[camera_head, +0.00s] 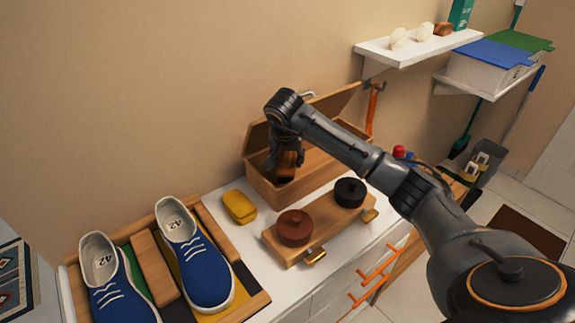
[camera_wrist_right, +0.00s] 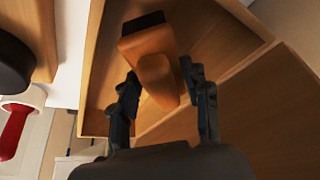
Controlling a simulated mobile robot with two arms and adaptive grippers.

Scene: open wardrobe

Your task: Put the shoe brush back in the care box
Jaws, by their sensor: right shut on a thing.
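The wooden care box (camera_head: 325,170) stands open against the wall at the back of the white top, its lid (camera_head: 335,104) tilted up behind it. My right gripper (camera_head: 287,153) reaches down into the left end of the box. It is shut on the shoe brush (camera_head: 288,168), whose brown wooden body shows between the fingers. In the right wrist view the brush (camera_wrist_right: 150,55) has a rounded handle and dark bristles at its far end, and lies over the box interior. I cannot tell if the brush touches the box floor. My left gripper is not in view.
A wooden tray with a brown tin (camera_head: 295,227) and a black tin (camera_head: 350,191) sits in front of the box. A yellow sponge (camera_head: 240,206) lies to the left. Blue shoes (camera_head: 205,265) stand at the front left. A white shelf (camera_head: 420,46) hangs at upper right.

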